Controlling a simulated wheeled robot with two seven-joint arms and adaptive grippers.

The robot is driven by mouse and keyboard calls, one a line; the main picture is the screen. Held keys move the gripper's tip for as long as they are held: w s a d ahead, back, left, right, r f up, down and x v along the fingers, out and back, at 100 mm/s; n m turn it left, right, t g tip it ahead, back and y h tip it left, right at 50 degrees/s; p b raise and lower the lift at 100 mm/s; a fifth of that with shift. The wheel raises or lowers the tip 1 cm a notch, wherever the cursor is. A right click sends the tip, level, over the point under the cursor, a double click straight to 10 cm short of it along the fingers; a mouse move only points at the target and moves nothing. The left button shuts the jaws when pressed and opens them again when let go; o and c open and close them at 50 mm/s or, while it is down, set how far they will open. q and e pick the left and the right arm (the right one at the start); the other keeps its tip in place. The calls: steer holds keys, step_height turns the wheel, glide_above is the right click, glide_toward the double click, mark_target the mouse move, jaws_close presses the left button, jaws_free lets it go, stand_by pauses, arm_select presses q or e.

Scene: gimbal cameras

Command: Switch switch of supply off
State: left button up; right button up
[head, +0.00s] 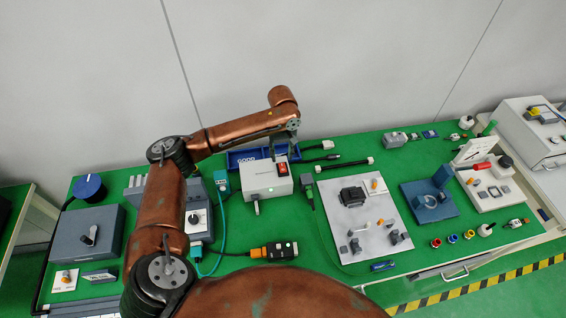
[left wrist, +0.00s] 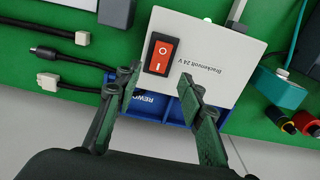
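The supply is a white box (head: 262,184) near the middle of the green table, with a small green light on its front side. On its top is a red rocker switch (head: 282,169) in a black frame. In the left wrist view the switch (left wrist: 162,54) lies just beyond the fingertips, beside the text "Brackenvolt 24 V" on the supply (left wrist: 215,45). My left gripper (head: 279,149) is above the supply's back edge. In the left wrist view its fingers (left wrist: 160,82) are apart with nothing between them. My right gripper is not in view.
A blue bin (head: 243,156) stands behind the supply, partly under my left gripper. A teal plug (head: 221,181) is left of the supply, cable ends (head: 318,146) to the right. A grey board (head: 352,235) with parts lies further right.

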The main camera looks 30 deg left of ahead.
mark_target(282, 166)
arm_select(q)
steer(key=shift+f, duration=2.8)
steer(key=shift+c, duration=0.4)
jaws_close()
